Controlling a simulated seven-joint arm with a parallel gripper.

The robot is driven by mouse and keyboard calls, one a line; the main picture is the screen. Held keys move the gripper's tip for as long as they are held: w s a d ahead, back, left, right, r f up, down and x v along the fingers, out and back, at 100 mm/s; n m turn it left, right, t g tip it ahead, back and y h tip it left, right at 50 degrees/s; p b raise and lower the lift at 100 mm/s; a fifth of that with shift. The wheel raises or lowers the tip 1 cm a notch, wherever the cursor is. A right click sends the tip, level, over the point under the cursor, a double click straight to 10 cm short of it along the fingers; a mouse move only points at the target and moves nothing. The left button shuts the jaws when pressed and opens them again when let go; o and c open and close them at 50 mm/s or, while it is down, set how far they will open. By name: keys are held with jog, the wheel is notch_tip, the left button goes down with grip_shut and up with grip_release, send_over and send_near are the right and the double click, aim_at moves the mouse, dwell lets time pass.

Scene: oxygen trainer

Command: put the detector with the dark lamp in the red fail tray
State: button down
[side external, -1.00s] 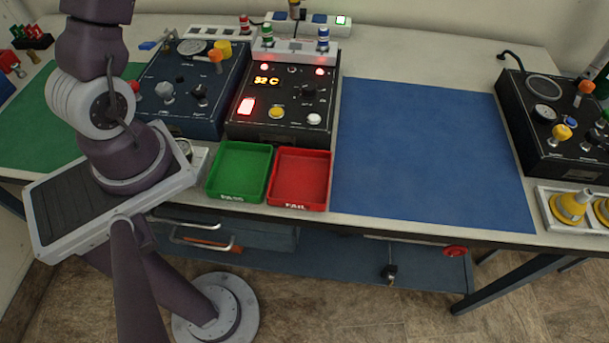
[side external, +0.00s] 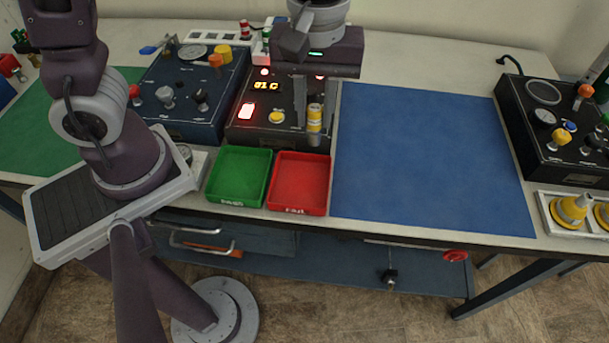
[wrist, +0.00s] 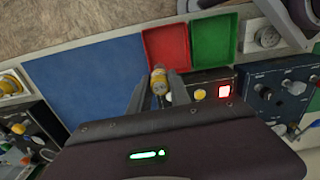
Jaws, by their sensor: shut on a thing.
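My gripper (side external: 314,122) is shut on a yellow detector (side external: 314,118) with a pale band. It holds the detector upright in the air in front of the black panel box, above and behind the red fail tray. In the wrist view the detector (wrist: 159,80) sits between the fingertips, close to the red tray in the picture. The red fail tray (side external: 299,184) is empty and stands beside the empty green pass tray (side external: 239,177). Both trays also show in the wrist view, red (wrist: 165,44) and green (wrist: 213,38). I cannot tell the detector's lamp state.
The black box (side external: 246,131) with a lit display stands directly behind the trays. A blue panel (side external: 190,95) is to its left. A clear blue mat (side external: 425,165) lies right of the red tray. Another black box (side external: 540,120) and yellow cones (side external: 570,208) stand far right.

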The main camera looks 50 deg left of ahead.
notch_tip(320, 180, down, 6)
jog(key=s, duration=0.2)
jog(key=shift+d+f, duration=0.2)
jog(key=shift+d, duration=0.25)
jog(key=c, duration=1.1)
grip_release()
jog(key=shift+r, duration=0.1)
notch_tip(320, 180, up, 7)
jog(key=shift+f, duration=0.1)
